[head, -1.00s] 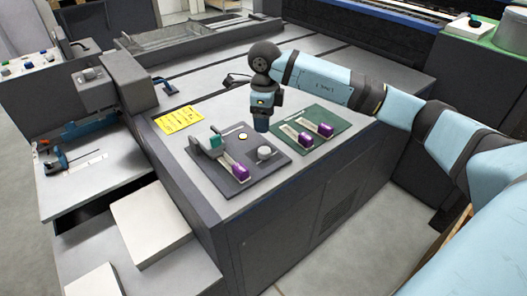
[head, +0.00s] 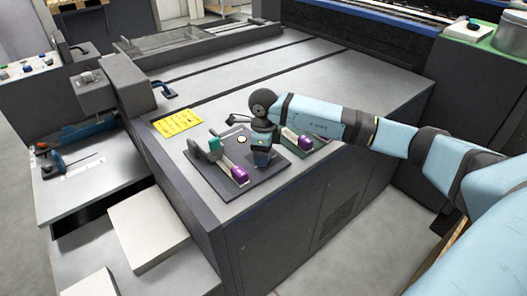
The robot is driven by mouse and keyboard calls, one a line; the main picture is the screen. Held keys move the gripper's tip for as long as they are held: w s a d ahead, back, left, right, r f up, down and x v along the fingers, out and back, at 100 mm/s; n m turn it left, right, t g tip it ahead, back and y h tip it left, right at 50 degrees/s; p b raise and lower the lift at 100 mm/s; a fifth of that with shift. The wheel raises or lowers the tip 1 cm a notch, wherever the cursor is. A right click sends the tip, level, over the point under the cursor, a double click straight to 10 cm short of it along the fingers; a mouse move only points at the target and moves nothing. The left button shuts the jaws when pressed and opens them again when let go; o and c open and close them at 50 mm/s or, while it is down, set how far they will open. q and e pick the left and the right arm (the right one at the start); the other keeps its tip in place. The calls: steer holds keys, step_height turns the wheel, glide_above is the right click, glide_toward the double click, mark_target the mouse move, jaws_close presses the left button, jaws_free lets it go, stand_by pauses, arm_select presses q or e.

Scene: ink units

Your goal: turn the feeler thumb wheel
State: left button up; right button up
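A dark plate (head: 222,187) lies on the grey machine top. It carries a teal knob (head: 213,144), a pale button (head: 241,140) and a purple block (head: 239,174) at the end of a light strip. My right gripper (head: 262,160) points down over the plate's right part, where a grey round knob stood in view earlier. That knob is now hidden behind the gripper, and I cannot tell which part is the feeler thumb wheel or whether the gripper touches it. The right fingers are too small and covered to read. My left gripper is not in view.
A green plate (head: 322,151) with a purple block (head: 305,143) lies just right of the gripper, partly covered. A yellow label (head: 178,121) lies behind left. White blocks (head: 150,231) stand lower left.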

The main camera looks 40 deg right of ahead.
steer(key=c, duration=0.8)
steer(key=shift+r+m+p, duration=0.15)
steer(key=shift+m+p, duration=0.3)
steer(key=shift+m, duration=1.65)
steer(key=o, duration=0.9)
steer(key=shift+o, duration=0.2)
steer(key=shift+p, duration=0.3)
step_height(320, 180, up, 14)
steer(key=p, duration=0.1)
steer(key=shift+f, duration=0.2)
